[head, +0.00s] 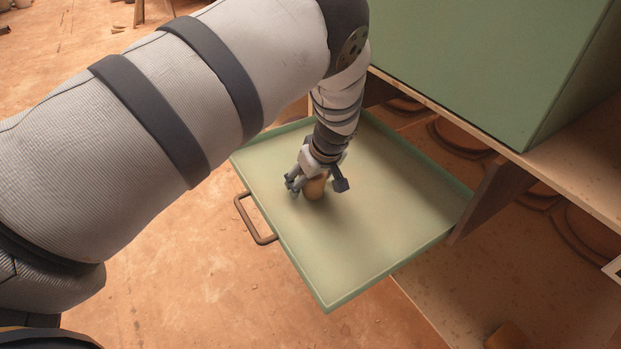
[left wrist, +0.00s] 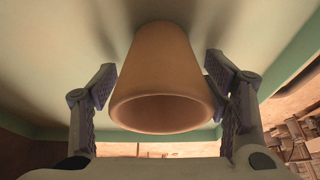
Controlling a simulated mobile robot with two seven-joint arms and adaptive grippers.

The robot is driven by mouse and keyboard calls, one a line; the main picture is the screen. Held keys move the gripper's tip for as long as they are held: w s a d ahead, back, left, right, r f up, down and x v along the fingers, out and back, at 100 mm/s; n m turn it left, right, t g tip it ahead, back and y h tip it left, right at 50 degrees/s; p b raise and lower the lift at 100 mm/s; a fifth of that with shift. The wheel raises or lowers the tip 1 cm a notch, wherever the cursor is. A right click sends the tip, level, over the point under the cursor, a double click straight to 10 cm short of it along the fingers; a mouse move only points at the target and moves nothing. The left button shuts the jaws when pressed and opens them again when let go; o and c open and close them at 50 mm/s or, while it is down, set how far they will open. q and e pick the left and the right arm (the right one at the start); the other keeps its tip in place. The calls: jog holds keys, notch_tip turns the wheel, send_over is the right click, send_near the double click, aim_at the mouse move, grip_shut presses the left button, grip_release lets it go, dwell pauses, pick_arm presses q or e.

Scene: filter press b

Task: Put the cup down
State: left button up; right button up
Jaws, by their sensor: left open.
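The cup (head: 316,187) is a plain orange-brown tapered cup. In the head view it stands on the pale green pulled-out tray (head: 390,215), partly hidden by my left gripper (head: 316,186). In the left wrist view the cup (left wrist: 163,80) is between the two open fingers of my left gripper (left wrist: 163,92), with its rim toward the camera. A gap shows at the left finger; the right finger is very close to the cup, and I cannot tell if it touches. My right gripper is in neither view.
A green cabinet body (head: 480,60) rises behind the tray on a wooden frame (head: 490,200). A brown handle (head: 254,220) sticks out from the tray's left edge. The tray is bare to the right of and in front of the cup.

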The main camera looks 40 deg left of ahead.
pick_arm(q)
jog(key=shift+r, duration=0.25)
jog(key=p+v, duration=0.2)
jog(key=v, duration=1)
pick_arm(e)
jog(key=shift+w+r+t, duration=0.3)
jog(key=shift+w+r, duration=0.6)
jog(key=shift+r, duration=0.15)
pick_arm(q)
jog(key=shift+f, duration=0.1)
